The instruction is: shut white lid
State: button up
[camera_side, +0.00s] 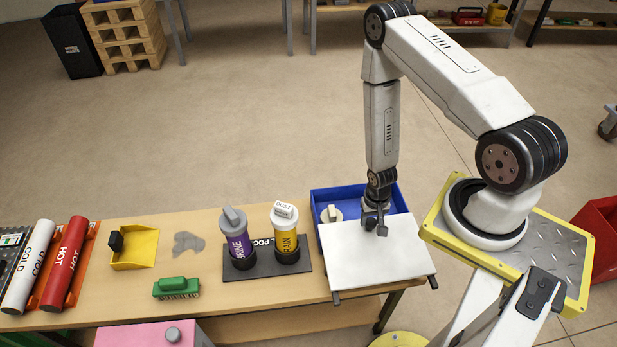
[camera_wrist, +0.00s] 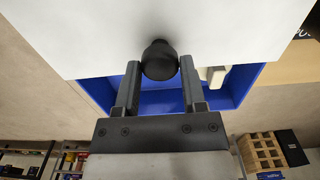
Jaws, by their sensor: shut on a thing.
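The white lid (camera_side: 375,252) lies flat over the front part of a blue box (camera_side: 358,192), on what look like dark rails. The back strip of the box is uncovered. My gripper (camera_side: 376,226) is at the lid's back edge. In the wrist view, my gripper's two fingers (camera_wrist: 160,68) are shut on the lid's round black knob (camera_wrist: 159,60), one finger on each side. The white lid also fills the top of the wrist view (camera_wrist: 90,35), with the blue box (camera_wrist: 235,90) showing past its edge.
A pale capped piece (camera_side: 331,214) stands in the open part of the box. A green brush (camera_side: 176,287) lies farther left.

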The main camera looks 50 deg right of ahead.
jog(key=shift+w+d, duration=1.95)
jog(key=shift+w+d, duration=1.95)
jog(key=shift+w+d, duration=1.3)
jog(key=shift+w, duration=0.05)
jog(key=o, duration=0.8)
jog(key=shift+c, duration=0.2)
jog(key=shift+r, duration=0.1)
notch_tip(320, 180, up, 7)
